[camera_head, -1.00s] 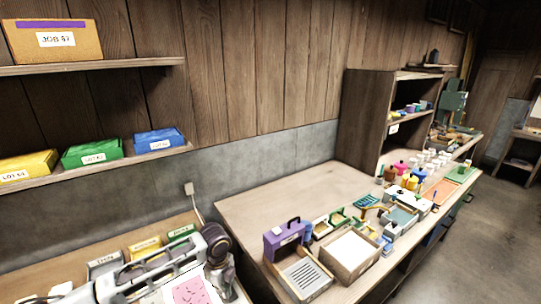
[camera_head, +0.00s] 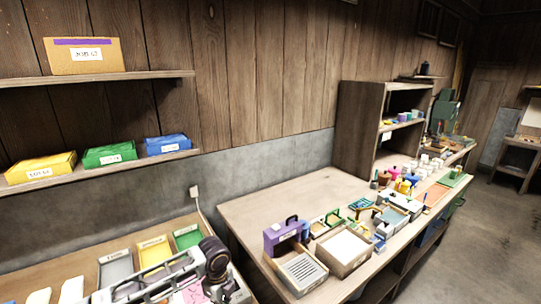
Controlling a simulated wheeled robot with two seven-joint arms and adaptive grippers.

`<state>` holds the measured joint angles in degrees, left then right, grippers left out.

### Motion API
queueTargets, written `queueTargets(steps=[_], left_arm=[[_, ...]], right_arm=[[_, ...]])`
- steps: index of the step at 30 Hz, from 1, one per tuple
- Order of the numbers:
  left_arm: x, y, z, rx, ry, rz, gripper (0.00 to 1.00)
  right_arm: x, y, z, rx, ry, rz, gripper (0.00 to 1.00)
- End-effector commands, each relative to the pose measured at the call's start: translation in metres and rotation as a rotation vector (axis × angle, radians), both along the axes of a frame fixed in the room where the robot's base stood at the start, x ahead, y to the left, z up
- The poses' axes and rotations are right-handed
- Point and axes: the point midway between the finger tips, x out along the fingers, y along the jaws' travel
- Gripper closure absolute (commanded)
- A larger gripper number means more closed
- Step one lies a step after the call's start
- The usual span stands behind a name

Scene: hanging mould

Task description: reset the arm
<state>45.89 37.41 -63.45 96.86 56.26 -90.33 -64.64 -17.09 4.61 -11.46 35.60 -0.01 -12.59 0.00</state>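A grey metal arm part with long slotted links (camera_head: 155,279) crosses the lower left corner, coming in from the left. It ends in a dark rounded piece (camera_head: 214,255) over the left bench. I take it for part of my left arm and gripper; no fingertips can be made out, so I cannot tell whether it is open or shut. Nothing is clearly held in it. A pink sheet (camera_head: 192,294) lies partly hidden behind it. My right gripper is not in view.
Grey (camera_head: 116,268), yellow (camera_head: 153,252) and green (camera_head: 187,237) trays lie on the left bench. The right bench holds a purple box (camera_head: 281,238), an open box (camera_head: 345,251) and several small items; its left rear is bare (camera_head: 280,200). Shelves hang above.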

Motion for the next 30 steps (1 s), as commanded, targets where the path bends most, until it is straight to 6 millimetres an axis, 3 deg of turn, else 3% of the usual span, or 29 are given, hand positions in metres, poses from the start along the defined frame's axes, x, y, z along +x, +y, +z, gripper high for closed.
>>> queueTargets(steps=[16, 30], left_arm=[[-0.019, -0.028, -0.007, -0.045, -0.013, 0.044, 1.00], [-0.058, -0.079, -0.010, -0.162, -0.043, 0.201, 1.00]], right_arm=[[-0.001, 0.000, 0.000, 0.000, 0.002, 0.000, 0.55], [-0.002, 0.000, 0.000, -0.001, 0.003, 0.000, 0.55]])
